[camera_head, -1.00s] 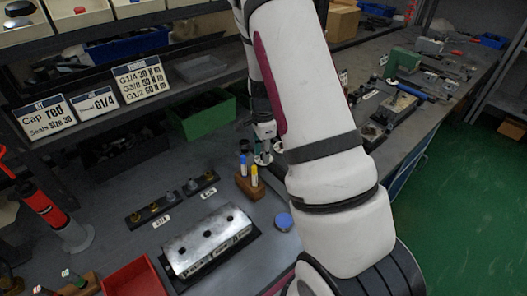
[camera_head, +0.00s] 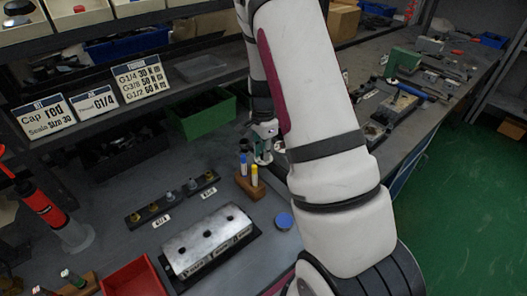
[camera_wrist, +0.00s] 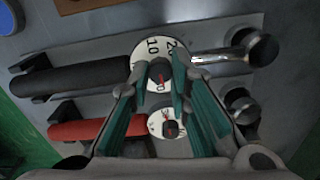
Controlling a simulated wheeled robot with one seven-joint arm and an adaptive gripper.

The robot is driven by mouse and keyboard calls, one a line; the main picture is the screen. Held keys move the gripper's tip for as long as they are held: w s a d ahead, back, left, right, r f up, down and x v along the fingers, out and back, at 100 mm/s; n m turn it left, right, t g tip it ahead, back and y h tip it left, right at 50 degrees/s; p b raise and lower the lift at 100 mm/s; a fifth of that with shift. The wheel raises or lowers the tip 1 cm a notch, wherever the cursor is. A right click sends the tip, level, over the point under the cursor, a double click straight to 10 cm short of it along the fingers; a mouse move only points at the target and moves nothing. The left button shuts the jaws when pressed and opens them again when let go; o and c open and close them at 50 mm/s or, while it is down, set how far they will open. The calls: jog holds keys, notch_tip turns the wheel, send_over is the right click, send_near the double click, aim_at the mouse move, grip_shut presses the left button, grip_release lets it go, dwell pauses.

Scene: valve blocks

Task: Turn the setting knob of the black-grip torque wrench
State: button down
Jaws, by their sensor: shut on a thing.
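The black-grip torque wrench (camera_wrist: 85,78) lies across a grey surface in the wrist view, its black grip to the left and its metal head to the right. Its white dial (camera_wrist: 147,49) carries numbers, of which 10 and 20 show. At the dial's centre is the setting knob (camera_wrist: 159,75), with a red pointer mark. My gripper (camera_wrist: 161,82) is shut on this knob, a teal-padded finger on either side. The fingers hide part of the dial. In the head view my gripper (camera_head: 265,150) is small and partly hidden by my arm.
A red-grip wrench (camera_wrist: 95,130) with its own dial (camera_wrist: 166,124) lies just below, under my fingers. In the head view, a wooden block (camera_head: 250,187) with blue and yellow sticks and a green bin (camera_head: 207,119) stand near my gripper.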

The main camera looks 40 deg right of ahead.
jog(key=n, duration=0.5)
jog(key=shift+w, duration=0.1)
jog(key=n, duration=1.2)
jog(key=shift+p, duration=0.35)
jog(key=shift+n, duration=0.4)
jog(key=c, duration=1.8)
grip_release()
jog(key=shift+o, duration=0.2)
jog(key=shift+r, duration=0.15)
notch_tip(320, 180, up, 12)
